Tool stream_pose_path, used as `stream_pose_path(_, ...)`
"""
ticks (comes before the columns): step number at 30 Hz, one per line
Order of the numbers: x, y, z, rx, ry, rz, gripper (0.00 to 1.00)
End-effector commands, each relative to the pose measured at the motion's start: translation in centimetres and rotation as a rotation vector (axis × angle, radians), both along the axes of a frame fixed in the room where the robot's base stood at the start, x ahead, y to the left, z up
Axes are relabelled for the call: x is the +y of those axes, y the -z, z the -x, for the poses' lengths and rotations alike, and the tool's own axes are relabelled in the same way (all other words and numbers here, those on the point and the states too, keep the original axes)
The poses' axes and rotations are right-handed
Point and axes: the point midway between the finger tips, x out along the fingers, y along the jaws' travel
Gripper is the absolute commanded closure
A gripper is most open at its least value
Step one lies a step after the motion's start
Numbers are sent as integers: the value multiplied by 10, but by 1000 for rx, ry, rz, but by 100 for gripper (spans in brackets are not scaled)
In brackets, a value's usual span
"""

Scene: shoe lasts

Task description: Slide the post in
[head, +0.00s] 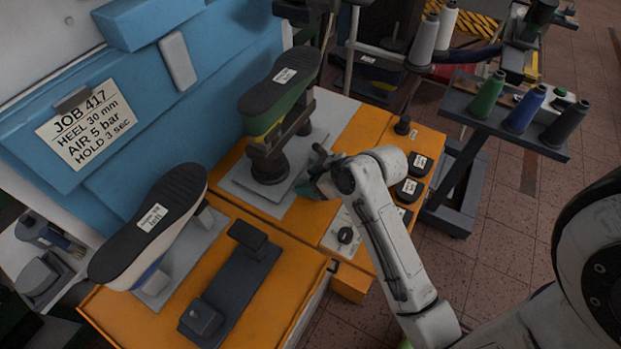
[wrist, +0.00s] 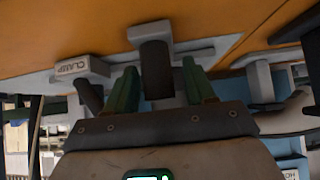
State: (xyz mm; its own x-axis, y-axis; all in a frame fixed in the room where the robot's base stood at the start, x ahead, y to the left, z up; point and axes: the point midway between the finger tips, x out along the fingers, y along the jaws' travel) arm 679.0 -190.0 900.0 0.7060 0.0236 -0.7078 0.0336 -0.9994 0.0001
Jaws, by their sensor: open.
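My gripper (head: 312,180) is at the right side of the grey plate (head: 240,181) that carries the dark stand (head: 269,165) under the green shoe last (head: 277,110). In the wrist view my gripper (wrist: 161,84) is open, with one green finger on each side of a dark upright piece (wrist: 156,70), seemingly the post, capped by a light grey block (wrist: 150,32). I cannot tell whether the fingers touch it. A grey block marked CLAMP (wrist: 80,67) with a dark lever (wrist: 90,96) sits left of the fingers. My gripper hides the upright piece in the head view.
A second shoe last (head: 152,222) and a dark fixture (head: 230,285) sit on the near orange bench (head: 285,290). Labelled black knobs (head: 410,190) lie right of my gripper. A cart with thread spools (head: 487,95) stands at the right. A job sign (head: 86,127) hangs at the left.

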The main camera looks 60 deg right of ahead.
Motion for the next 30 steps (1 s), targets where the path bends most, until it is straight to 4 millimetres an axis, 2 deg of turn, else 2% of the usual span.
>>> stream_pose_path(6,0,0,0,-1,0,0,47)
stream_pose_path(23,0,0,0,-1,0,0,100)
stream_pose_path(30,0,0,0,-1,0,0,100)
